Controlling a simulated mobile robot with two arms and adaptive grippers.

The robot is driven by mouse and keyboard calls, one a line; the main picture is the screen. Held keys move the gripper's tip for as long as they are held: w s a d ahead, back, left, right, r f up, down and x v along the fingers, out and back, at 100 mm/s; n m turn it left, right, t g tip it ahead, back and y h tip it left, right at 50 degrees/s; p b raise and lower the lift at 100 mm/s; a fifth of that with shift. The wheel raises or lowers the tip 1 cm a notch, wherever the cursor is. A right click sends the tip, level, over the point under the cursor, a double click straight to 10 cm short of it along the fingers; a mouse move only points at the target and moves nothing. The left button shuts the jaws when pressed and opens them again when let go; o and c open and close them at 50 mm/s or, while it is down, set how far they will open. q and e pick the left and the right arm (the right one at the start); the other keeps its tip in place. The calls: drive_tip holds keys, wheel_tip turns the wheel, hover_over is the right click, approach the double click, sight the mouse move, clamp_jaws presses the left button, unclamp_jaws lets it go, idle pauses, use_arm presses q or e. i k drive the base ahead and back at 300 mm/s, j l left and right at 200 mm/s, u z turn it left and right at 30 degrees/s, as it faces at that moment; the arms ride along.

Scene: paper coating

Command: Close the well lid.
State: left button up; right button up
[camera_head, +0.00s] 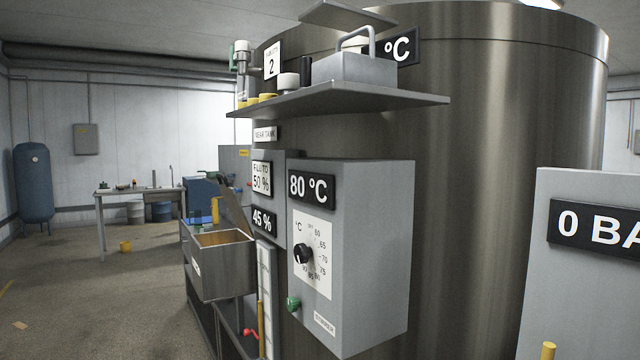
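A metal open-topped well (222,268) is fixed low at the left side of the big steel tank. Its top is open and its brownish inside shows. A dark flat panel (236,207), which looks like the well's lid, stands raised and tilted at the back right edge of the opening. Its hinge is too small to make out. Neither of my grippers is in view.
A grey control box (366,250) with a dial and an 80 °C sign juts out right of the well. A shelf (340,98) with a handled metal box overhangs above. A grey panel (590,285) stands at the right. The floor at left (100,305) is mostly clear.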

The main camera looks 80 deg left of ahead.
sight(229, 195)
drive_tip(key=u, duration=3)
drive_tip(key=i+j+z, duration=0.2)
drive_tip(key=i+j, duration=0.15)
